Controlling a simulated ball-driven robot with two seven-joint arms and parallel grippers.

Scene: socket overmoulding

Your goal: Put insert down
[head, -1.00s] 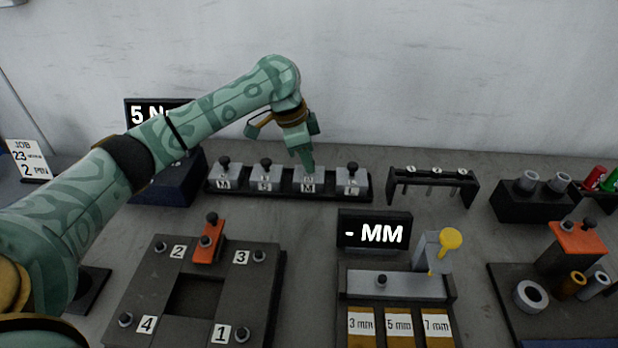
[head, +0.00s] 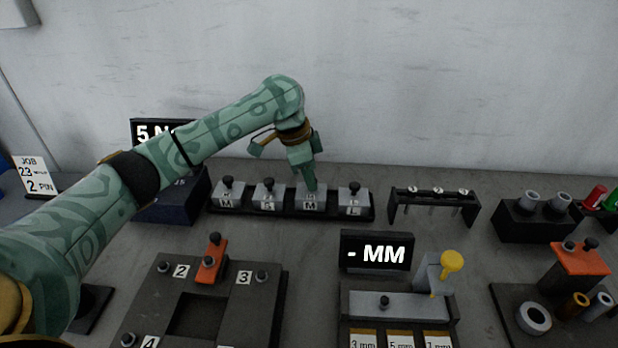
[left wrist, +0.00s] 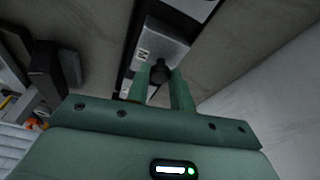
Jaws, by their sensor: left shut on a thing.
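My left gripper (head: 309,184) points down at the black rack (head: 255,212) by the wall, over the third place from the left. It is shut on the black knob of a grey insert (head: 312,201) marked M, which sits in that place. In the left wrist view the two green fingers (left wrist: 160,82) stand on either side of the knob, and the grey block of the insert (left wrist: 158,45) shows beyond them. The fingers hide the knob in the head view. My right gripper is not in view.
Other inserts stand close by in the rack: two to the left (head: 229,196) (head: 269,197) and one to the right (head: 354,203). A pin stand (head: 433,196) is further right. The mould plate (head: 255,300) and the MM display (head: 377,252) are in front.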

